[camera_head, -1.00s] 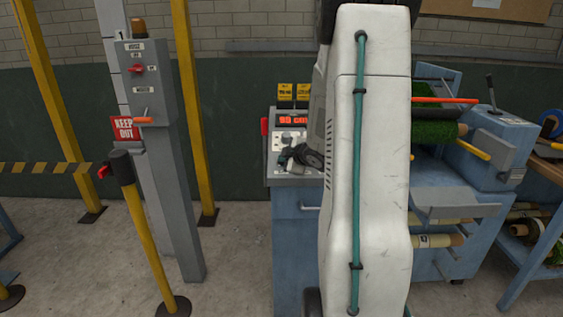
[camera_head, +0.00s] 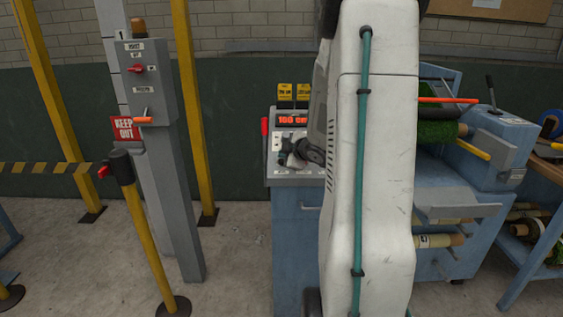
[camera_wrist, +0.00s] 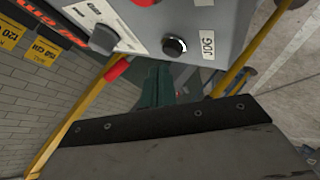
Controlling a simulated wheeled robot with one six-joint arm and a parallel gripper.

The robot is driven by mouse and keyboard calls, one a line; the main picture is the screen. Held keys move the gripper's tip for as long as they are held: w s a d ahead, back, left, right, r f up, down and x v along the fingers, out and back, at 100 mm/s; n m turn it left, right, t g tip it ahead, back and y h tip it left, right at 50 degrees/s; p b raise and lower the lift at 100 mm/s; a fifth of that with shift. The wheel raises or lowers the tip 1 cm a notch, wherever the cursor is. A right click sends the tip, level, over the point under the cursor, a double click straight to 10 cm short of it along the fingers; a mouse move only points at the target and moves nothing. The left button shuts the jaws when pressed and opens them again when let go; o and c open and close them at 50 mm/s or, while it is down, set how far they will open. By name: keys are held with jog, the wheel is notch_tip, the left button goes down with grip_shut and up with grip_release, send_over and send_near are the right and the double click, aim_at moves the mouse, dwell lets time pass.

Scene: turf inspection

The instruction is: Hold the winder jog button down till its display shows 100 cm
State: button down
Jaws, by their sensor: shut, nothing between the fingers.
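The winder's display (camera_head: 291,120) shows orange digits that read 100 cm in the head view. In the wrist view part of the same display (camera_wrist: 62,32) shows at the top left, cut off and tilted. The jog button (camera_wrist: 174,46) is a round black button on the pale panel, beside a JOG label (camera_wrist: 208,46). My gripper (camera_wrist: 158,72) has teal fingers, shut and empty, with their tips just below the button in the picture. The button's face is uncovered and the tips look apart from it. In the head view my gripper (camera_head: 284,158) is small and partly hidden by my wrist.
A grey knob (camera_wrist: 103,39) and a red part (camera_wrist: 117,68) are near my fingers. Yellow tags (camera_head: 294,91) stand above the display. A yellow post with a barrier tape (camera_head: 45,168) and a grey control pillar (camera_head: 165,150) stand left. A turf roll machine (camera_head: 490,140) stands right.

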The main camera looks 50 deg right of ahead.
jog(key=shift+s+a+r, duration=0.2)
jog(key=shift+r, duration=0.6)
jog(key=shift+s+a+r, duration=0.15)
jog(key=shift+a+r, duration=0.1)
jog(key=shift+r, duration=0.5)
jog(key=shift+s+a+r, duration=0.2)
jog(key=shift+r, duration=0.6)
